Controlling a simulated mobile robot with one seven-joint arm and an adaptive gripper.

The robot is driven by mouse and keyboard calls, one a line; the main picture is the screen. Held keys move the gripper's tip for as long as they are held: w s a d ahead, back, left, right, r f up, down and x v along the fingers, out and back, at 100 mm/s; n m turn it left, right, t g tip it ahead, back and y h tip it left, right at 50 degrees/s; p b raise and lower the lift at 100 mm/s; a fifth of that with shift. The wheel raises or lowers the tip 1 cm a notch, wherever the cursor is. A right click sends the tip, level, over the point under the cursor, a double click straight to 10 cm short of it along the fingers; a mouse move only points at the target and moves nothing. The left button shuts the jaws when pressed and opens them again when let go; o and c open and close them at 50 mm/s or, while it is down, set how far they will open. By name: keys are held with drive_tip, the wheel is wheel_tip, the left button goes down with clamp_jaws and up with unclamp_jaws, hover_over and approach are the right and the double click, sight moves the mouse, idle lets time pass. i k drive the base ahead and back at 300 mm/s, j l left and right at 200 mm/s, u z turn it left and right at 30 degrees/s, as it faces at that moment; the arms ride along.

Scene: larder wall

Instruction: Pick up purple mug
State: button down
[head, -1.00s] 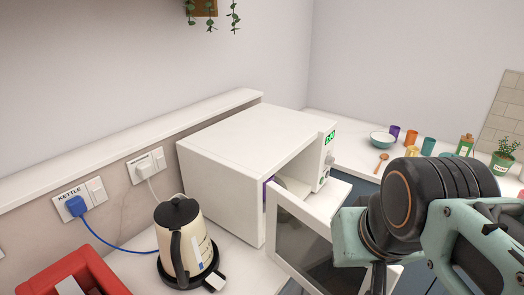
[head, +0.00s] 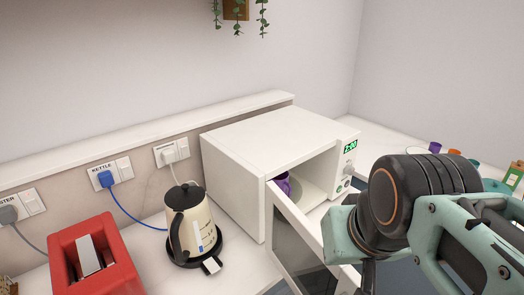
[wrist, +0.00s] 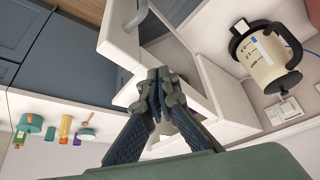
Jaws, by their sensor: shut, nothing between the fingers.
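A purple mug (head: 283,186) stands inside the white microwave (head: 262,140), partly hidden by the left side of the opening. The microwave door (head: 300,240) is swung open toward the front. My gripper (wrist: 160,76) shows in the wrist view, its fingers shut and empty, in front of the microwave near the open door (wrist: 120,50). The mug is not clearly visible in the wrist view. In the head view my arm covers the lower right and hides the fingers.
A cream kettle (head: 192,226) stands left of the microwave, and a red toaster (head: 95,260) further left. On the right counter stand a purple cup (head: 435,147), an orange cup (head: 454,152) and a green bottle (head: 513,175). A plant hangs above.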

sight(281, 180)
drive_tip(key=l+u, duration=0.35)
drive_tip(key=u, duration=1.2)
drive_tip(key=l+u, duration=0.25)
drive_tip(key=l, duration=0.8)
drive_tip(key=k+l, duration=0.1)
drive_tip(key=l, duration=0.25)
